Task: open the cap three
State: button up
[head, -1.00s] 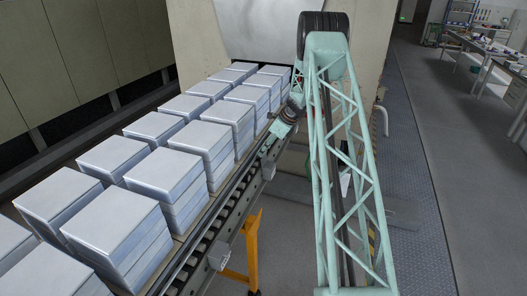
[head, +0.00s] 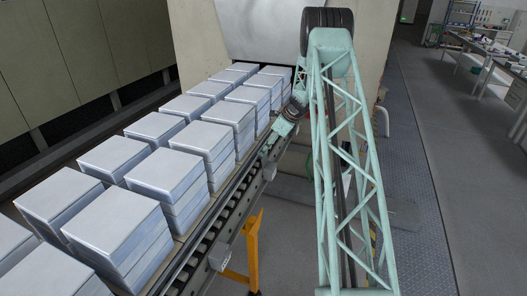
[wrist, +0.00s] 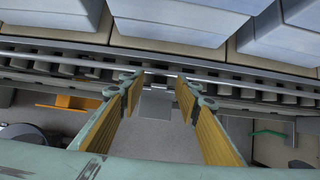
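My gripper (wrist: 160,98) is open in the wrist view, its two yellow-padded fingers apart with nothing held between them. A small grey box-like cap (wrist: 157,105) shows between and beyond the fingertips, below the conveyor rail; I cannot tell its number. In the head view my gripper (head: 268,149) is at the conveyor's right side, close above a light grey cap (head: 269,171). Another such cap (head: 220,257) is on the same side, nearer the camera. Whether the fingers touch anything is not clear.
Stacks of pale blocks (head: 168,172) stand in two rows on the roller conveyor (head: 200,238), leading to the furnace mouth. A yellow support post (head: 253,250) stands under its right side. Open floor lies right of the conveyor; workbenches are far right.

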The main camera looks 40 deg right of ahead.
jog(key=v, duration=1)
jog(key=shift+s, duration=0.1)
jog(key=shift+r, duration=0.1)
dwell(0.5)
